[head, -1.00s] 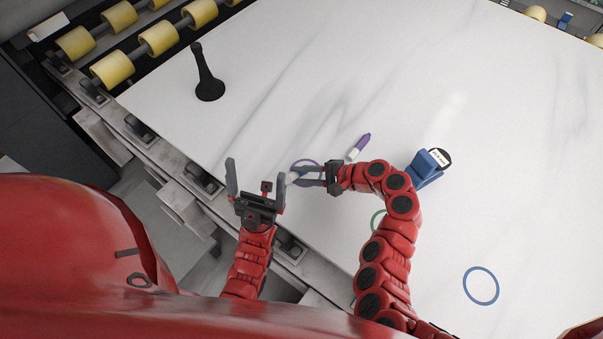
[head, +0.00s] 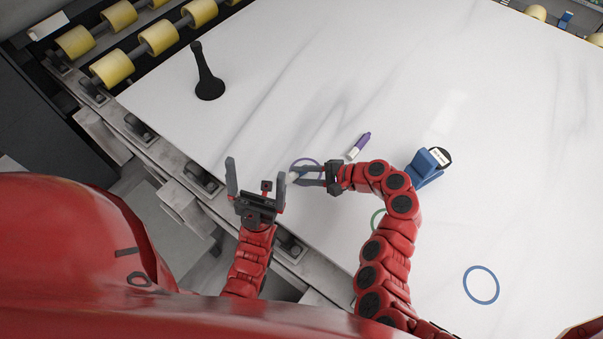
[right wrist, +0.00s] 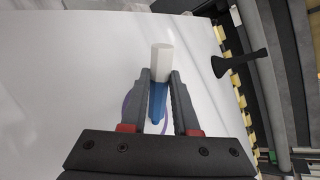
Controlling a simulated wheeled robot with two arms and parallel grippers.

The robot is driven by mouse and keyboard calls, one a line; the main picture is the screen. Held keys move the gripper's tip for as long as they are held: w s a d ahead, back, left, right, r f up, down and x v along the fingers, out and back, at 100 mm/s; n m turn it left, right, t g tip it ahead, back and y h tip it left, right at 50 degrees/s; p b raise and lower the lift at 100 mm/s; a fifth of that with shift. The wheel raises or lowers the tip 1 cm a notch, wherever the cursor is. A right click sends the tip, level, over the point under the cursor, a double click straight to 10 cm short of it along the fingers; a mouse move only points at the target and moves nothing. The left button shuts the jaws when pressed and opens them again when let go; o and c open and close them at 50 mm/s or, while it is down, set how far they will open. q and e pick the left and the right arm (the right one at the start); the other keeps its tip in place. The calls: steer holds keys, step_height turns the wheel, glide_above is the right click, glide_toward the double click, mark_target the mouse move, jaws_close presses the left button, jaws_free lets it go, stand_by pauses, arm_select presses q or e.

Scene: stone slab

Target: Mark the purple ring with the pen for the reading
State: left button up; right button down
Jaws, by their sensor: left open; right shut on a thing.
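The purple ring (head: 306,162) is drawn on the white slab, partly covered by my right gripper (head: 293,176). My right gripper is shut on a pen with a white end (right wrist: 161,62) and a blue part (right wrist: 158,103). It holds the pen at or above the ring's left side; whether the pen touches the slab I cannot tell. In the right wrist view the purple ring (right wrist: 129,106) shows behind the fingers. My left gripper (head: 256,184) is open and empty near the slab's edge, left of the ring. A purple and white pen (head: 358,146) lies right of the ring.
A blue device with a round dark-edged label (head: 428,166) sits on the slab (head: 330,70) to the right. A green ring (head: 377,220) is partly hidden by my right arm. A blue ring (head: 481,285) lies lower right. A black stand (head: 208,82) is upper left.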

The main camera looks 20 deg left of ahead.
steer(key=shift+s+a+p, duration=0.35)
steer(key=shift+s+p, duration=0.2)
steer(key=shift+s, duration=0.3)
steer(key=shift+s+a+p, duration=0.35)
steer(key=shift+s+p, duration=0.2)
steer(key=shift+s, duration=0.3)
stand_by(2.5)
step_height(320, 180, up, 7)
steer(key=p, duration=0.5)
stand_by(0.4)
